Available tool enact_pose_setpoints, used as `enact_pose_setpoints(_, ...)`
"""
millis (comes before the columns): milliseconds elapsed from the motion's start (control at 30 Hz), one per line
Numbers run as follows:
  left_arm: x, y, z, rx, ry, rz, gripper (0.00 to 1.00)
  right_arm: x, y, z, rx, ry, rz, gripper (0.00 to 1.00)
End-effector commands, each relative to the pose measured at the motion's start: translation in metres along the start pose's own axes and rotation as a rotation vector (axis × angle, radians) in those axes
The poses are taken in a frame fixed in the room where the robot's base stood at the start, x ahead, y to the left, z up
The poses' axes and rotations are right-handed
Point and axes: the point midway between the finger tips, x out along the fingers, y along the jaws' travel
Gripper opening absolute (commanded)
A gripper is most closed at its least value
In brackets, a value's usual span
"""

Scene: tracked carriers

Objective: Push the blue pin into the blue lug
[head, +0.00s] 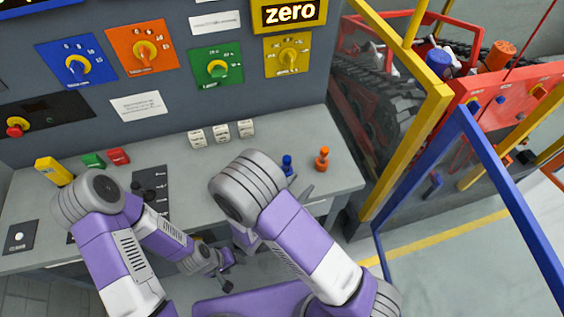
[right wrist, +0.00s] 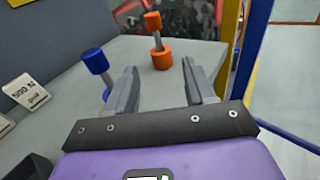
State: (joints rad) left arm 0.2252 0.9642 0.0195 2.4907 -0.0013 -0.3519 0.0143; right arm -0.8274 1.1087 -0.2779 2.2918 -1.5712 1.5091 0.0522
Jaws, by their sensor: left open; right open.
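The blue pin (head: 287,165) stands upright near the right end of the grey bench. In the right wrist view the blue pin (right wrist: 95,61) is just outside the left finger, which hides part of its lower end. My right gripper (right wrist: 160,66) is open and empty, its fingers low over the bench. In the head view it is mostly hidden behind my right arm. My left gripper (head: 223,273) is open and empty, low in front of the bench. Blue parts (head: 436,184) show on the red machine at the right; I cannot tell which is the blue lug.
An orange pin (head: 322,159) stands right of the blue one, beyond the right gripper's fingers. White weight blocks (head: 221,132) stand at the back of the bench (head: 200,185). A yellow post (head: 408,150) and blue rail (head: 400,195) separate the bench from the red machine (head: 520,85).

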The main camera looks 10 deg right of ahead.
Motion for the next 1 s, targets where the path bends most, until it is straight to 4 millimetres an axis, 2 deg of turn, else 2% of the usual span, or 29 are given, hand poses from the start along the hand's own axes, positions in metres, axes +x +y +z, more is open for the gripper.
enact_pose_setpoints(33, 0.002, -0.001, 0.0, 0.0, 0.0, 0.0, 0.57, -0.01, 0.015, 0.002, -0.018, -0.031, 0.092, 0.54)
enact_pose_setpoints(100, 0.003, -0.001, 0.0, 0.0, 0.0, 0.0, 0.57, -0.02, 0.029, 0.005, -0.033, -0.059, 0.181, 0.54)
enact_pose_setpoints(233, 0.003, -0.001, 0.0, 0.0, 0.0, 0.0, 0.57, -0.024, 0.042, 0.008, -0.042, -0.081, 0.254, 0.54)
enact_pose_setpoints(467, 0.004, -0.001, 0.0, 0.001, 0.0, 0.0, 0.57, -0.001, 0.052, 0.009, -0.041, -0.083, 0.259, 0.54)
enact_pose_setpoints(733, 0.007, -0.003, 0.0, 0.001, 0.0, 0.0, 0.57, 0.034, 0.067, 0.009, -0.041, -0.081, 0.257, 0.54)
enact_pose_setpoints(1000, 0.007, -0.003, 0.0, 0.001, 0.0, 0.0, 0.57, 0.041, 0.07, 0.01, -0.043, -0.081, 0.26, 0.54)
